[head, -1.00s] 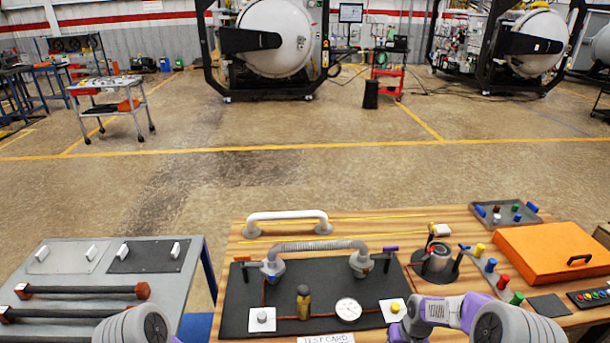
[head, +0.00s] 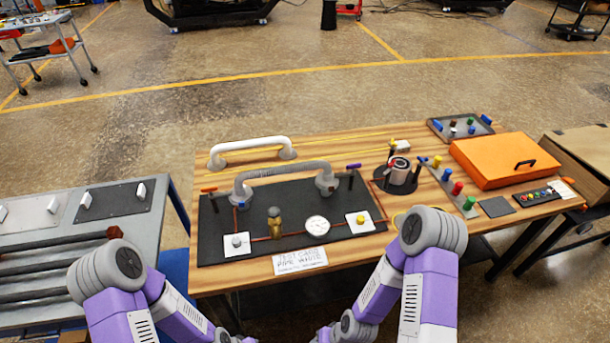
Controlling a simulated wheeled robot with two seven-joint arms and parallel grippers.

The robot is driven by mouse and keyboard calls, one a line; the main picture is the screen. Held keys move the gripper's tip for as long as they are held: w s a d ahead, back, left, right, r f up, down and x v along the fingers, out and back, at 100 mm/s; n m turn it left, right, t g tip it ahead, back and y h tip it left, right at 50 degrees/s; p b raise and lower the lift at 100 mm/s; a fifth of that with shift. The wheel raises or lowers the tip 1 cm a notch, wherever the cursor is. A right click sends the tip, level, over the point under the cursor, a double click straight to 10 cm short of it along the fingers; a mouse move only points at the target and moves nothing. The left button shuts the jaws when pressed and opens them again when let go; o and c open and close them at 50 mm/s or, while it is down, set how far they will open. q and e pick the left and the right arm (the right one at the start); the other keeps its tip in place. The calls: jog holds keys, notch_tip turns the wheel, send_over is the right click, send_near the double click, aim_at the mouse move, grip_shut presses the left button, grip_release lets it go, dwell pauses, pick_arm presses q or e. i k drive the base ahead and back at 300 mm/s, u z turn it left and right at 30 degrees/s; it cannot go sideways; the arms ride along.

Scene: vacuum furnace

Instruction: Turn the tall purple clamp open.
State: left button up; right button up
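The purple clamp shows as a small purple handle (head: 354,166) at the top of a dark upright. It stands just right of the right end of the grey ribbed hose (head: 285,170). An orange handle (head: 208,190) sits at the hose's left end. Both ends of the hose stand on the black board (head: 285,250). My two purple and grey arms bend up in the foreground, in front of the table, and their lower parts run to the bottom edge. Neither gripper can be made out, and nothing of mine touches the clamp.
The board carries a brass valve (head: 275,222), a round gauge (head: 317,226) and white button plates. A white pipe (head: 252,150) lies behind it. A round black fixture (head: 398,175), colored pegs and an orange case (head: 505,160) stand right. A grey bench (head: 150,215) adjoins left.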

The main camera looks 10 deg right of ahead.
aim_at(353, 166)
jog(key=k, duration=0.5)
jog(key=z, duration=1.65)
jog(key=i, duration=0.9)
jog(key=u, duration=1.55)
